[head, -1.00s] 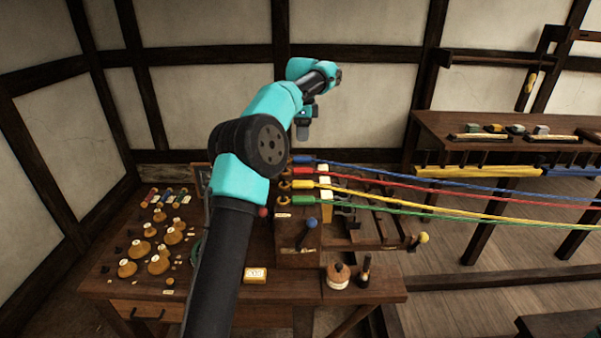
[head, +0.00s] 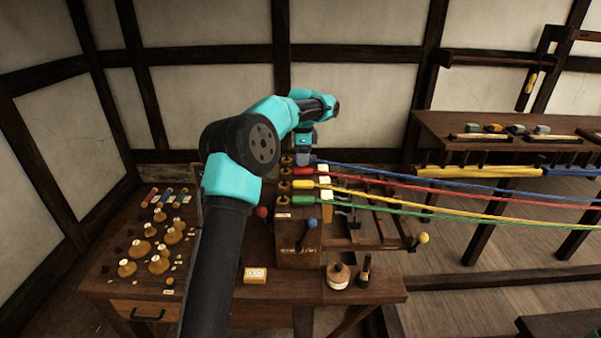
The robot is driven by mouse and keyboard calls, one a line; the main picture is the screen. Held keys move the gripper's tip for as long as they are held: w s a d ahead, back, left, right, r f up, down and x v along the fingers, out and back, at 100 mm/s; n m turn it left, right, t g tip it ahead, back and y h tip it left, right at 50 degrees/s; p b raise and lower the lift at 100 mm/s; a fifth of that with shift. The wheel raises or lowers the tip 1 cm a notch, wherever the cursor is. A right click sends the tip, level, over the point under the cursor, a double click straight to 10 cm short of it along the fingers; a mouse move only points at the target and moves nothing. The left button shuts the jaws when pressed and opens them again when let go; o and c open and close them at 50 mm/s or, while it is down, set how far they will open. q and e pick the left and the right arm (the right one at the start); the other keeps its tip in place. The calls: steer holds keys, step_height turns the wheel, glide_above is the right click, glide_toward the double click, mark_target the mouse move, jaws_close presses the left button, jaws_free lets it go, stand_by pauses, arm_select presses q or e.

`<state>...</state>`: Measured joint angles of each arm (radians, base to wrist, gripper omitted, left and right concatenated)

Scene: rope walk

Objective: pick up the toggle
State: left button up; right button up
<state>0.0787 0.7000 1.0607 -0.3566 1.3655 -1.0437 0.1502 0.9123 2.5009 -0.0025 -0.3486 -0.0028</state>
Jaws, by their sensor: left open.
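My left gripper (head: 303,160) points down, open, at the back of the wooden stand (head: 300,255), over the near end of the blue rope (head: 350,168). It covers the blue end piece there, and whether it touches it I cannot tell. Below it, the red (head: 303,171), yellow (head: 303,185) and green (head: 303,201) end pieces sit in a column beside brass-coloured hooks, each with its rope running right. I cannot tell for sure which piece is the toggle. My right gripper is not in view.
Wooden bobbins (head: 159,264) and small coloured cylinders (head: 168,195) lie on the bench's left side. A blue-knobbed lever (head: 311,224) is on the stand's front. The taut ropes cross to the right.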

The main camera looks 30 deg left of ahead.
arm_select(q)
steer(key=shift+s+a+f, duration=0.1)
steer(key=shift+f, duration=1.15)
steer(key=shift+s+f, duration=0.1)
steer(key=shift+f, duration=1.15)
steer(key=c, duration=0.9)
steer(key=shift+r, duration=0.1)
steer(key=shift+r, duration=1.5)
steer(key=shift+s+r, duration=0.15)
steer(key=shift+r, duration=0.05)
steer(key=s+d, duration=0.2)
steer(key=s, duration=0.2)
steer(key=s+d+r, duration=0.1)
steer(key=s+d, duration=0.2)
steer(key=s, duration=0.2)
steer(key=s+d, duration=0.3)
steer(key=s, duration=0.1)
steer(key=shift+s+d+r, duration=0.2)
